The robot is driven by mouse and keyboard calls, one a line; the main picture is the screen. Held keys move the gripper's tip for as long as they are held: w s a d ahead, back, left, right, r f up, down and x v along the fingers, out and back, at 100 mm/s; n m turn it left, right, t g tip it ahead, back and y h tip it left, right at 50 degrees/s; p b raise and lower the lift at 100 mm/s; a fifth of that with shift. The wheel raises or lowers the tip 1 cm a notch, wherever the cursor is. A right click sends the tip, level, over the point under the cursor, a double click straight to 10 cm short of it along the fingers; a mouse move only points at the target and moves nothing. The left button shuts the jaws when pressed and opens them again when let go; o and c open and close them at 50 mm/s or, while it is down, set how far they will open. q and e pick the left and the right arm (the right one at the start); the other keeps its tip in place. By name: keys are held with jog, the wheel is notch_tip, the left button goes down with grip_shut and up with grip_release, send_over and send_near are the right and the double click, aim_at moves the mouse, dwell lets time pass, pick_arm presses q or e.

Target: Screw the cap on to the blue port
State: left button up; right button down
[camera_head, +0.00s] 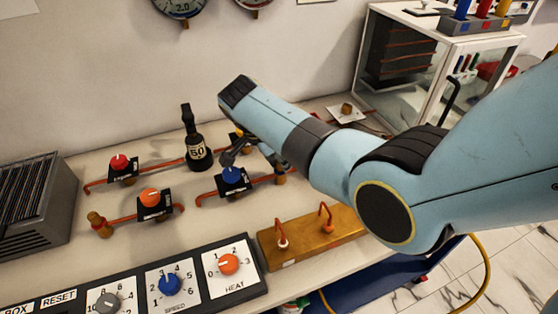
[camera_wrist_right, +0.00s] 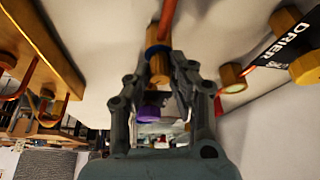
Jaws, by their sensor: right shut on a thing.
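My right gripper (camera_head: 236,152) is at the pipework in the middle of the table, beyond the blue valve knob (camera_head: 232,175). In the right wrist view its two fingers (camera_wrist_right: 158,76) are shut on a brass piece, which looks like the cap (camera_wrist_right: 158,70). Just past the fingertips is a blue ring, the blue port (camera_wrist_right: 157,49), on the end of a red pipe (camera_wrist_right: 168,18). The cap is in line with the port and looks close against it; I cannot tell whether the threads engage. In the head view the gripper and arm hide both. My left gripper is not in view.
Red and orange valve knobs (camera_head: 150,197) are further left. A brass block with two hooked pipes (camera_head: 310,235) and a control panel (camera_head: 165,280) are in front. A white card with a brass piece (camera_head: 346,109) lies behind my arm.

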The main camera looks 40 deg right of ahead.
jog(key=c, duration=1.6)
grip_release()
jog(key=shift+s+d+f, duration=0.15)
jog(key=shift+s+d, duration=0.1)
jog(key=shift+d, duration=0.05)
jog(key=shift+o, duration=1.3)
jog(key=shift+d, duration=0.15)
jog(key=o, duration=0.6)
jog(key=shift+w+a, duration=0.15)
jog(key=shift+a, duration=0.1)
jog(key=shift+a+r, duration=0.15)
jog(key=shift+r, duration=0.25)
jog(key=v, duration=1.1)
jog(key=shift+r, duration=0.2)
